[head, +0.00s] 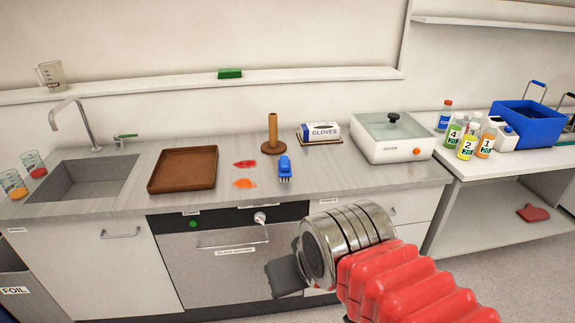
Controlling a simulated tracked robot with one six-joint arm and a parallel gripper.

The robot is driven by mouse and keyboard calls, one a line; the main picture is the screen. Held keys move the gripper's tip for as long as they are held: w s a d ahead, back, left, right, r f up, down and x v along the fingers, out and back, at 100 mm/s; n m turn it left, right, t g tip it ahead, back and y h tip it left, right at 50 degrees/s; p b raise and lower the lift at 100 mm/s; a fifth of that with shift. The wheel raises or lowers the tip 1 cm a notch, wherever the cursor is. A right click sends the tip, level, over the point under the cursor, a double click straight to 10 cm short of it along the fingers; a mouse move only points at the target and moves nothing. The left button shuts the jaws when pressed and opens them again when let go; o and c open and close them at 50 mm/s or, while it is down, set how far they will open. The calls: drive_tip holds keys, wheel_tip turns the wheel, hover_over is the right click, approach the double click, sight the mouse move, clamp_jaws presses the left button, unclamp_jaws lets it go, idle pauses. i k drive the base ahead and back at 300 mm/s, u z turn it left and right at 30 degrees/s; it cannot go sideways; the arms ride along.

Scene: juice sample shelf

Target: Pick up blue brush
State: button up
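My gripper (284,277) is in front of the counter, below and apart from the brush, at the end of my red and metal arm. Only a dark grey part of the gripper shows beside the metal wrist. Whether its fingers are open or shut cannot be made out, and nothing is visible in it.
A brown tray (183,170) lies left of the spills. A brown upright holder (273,135) and a gloves box (320,132) stand behind the brush. A white lidded bath (392,138) is to the right.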

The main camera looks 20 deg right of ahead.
sight(284, 164)
drive_tip(key=i, duration=1.35)
drive_tip(key=u, duration=0.05)
